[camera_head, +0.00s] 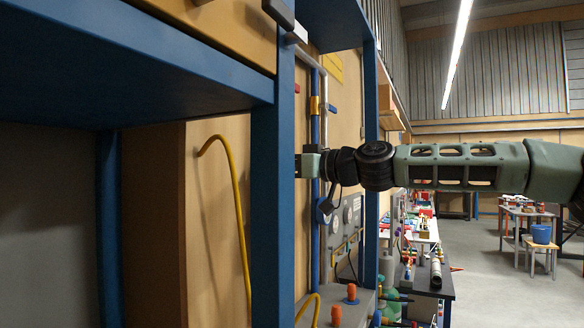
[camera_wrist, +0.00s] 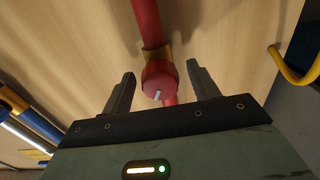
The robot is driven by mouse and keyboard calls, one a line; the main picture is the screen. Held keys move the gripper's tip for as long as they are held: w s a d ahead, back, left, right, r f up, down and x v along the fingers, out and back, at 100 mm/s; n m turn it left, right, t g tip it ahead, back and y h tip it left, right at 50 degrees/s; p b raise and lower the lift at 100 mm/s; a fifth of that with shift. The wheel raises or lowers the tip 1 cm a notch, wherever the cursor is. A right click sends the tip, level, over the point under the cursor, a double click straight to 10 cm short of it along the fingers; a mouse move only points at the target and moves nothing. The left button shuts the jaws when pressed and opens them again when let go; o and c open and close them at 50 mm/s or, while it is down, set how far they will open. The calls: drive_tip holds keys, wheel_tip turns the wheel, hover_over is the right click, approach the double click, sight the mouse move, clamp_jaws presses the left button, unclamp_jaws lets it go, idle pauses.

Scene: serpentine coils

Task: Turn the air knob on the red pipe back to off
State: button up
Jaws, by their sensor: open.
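In the wrist view, the red pipe (camera_wrist: 147,22) runs down from the top along the wooden wall. A yellow collar (camera_wrist: 158,53) sits on it, and the round red air knob (camera_wrist: 160,78) with a pale pointer mark stands in front. My gripper (camera_wrist: 160,69) is open, with one finger on each side of the knob. Gaps show between the knob and both fingers; depth contact is unclear. In the head view, my gripper's body (camera_head: 308,165) is seen from the side, its fingers hidden behind a blue post. The red pipe and knob are not clearly visible there.
The blue post (camera_head: 271,200) and blue shelf (camera_head: 130,60) stand close in front of my gripper. A yellow hooked pipe (camera_head: 238,205) is on the wall to the left. A blue pipe (camera_head: 315,240) runs near the gripper. Gauges, benches and stools stand farther right.

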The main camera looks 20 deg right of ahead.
drive_tip(key=c, duration=1.2)
drive_tip(key=shift+f+n+b, duration=0.15)
drive_tip(key=shift+n+b, duration=0.45)
drive_tip(key=shift+b, duration=0.15)
drive_tip(key=shift+n+b, duration=0.8)
drive_tip(key=shift+n, duration=0.2)
drive_tip(key=shift+o, duration=0.2)
drive_tip(key=shift+n+b, duration=0.6)
drive_tip(key=shift+b, duration=0.1)
drive_tip(key=shift+o, duration=0.6)
drive_tip(key=shift+n+b, duration=0.55)
drive_tip(key=shift+n, duration=0.35)
